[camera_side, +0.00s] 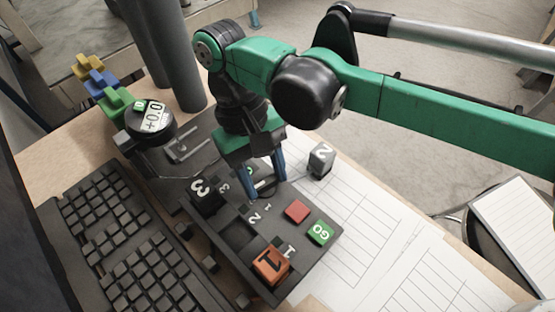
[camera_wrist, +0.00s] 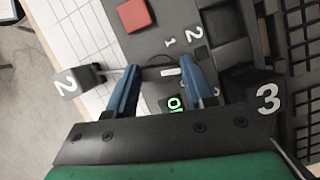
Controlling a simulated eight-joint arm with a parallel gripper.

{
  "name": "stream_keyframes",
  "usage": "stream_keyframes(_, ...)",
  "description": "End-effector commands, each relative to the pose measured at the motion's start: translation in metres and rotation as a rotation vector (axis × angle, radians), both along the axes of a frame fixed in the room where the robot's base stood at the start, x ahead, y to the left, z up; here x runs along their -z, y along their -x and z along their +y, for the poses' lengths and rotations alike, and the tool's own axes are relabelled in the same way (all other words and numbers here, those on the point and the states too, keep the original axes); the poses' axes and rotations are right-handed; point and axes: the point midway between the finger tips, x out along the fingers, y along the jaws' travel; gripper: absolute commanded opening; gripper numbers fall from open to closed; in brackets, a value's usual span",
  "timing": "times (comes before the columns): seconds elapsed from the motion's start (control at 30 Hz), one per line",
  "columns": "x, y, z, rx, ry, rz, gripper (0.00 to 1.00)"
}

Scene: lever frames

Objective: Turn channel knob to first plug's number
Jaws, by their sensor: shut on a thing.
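My gripper (camera_side: 265,192) points down onto the control panel (camera_side: 285,285), its blue fingers closed around the dark channel knob. In the wrist view the knob (camera_wrist: 160,72) shows between the fingertips, with a pale mark on its top; I cannot tell which number it points to. Small white numbers are printed near the knob. An orange plug marked 1 (camera_side: 270,265) stands at the panel's near end. A black plug marked 3 (camera_side: 205,193) stands at its left edge. A grey plug marked 2 (camera_side: 321,160) lies off the panel on the paper. A green-lit display (camera_wrist: 176,104) is partly hidden.
A red button (camera_side: 297,210) and a green GO button (camera_side: 320,232) sit on the panel right of my gripper. A keyboard (camera_side: 125,235) lies to the left. A round gauge (camera_side: 152,122) stands behind. Printed sheets (camera_side: 365,235) cover the table at right.

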Motion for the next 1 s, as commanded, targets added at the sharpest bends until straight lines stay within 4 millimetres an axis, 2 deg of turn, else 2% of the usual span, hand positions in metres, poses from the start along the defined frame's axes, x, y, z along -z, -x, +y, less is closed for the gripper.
stream_keyframes(0.7,-0.0004,0.0024,0.0019,-0.671,0.0,-0.001,0.0)
stream_keyframes(1.0,-0.0003,0.0031,0.0022,-0.881,0.0,-0.002,0.0)
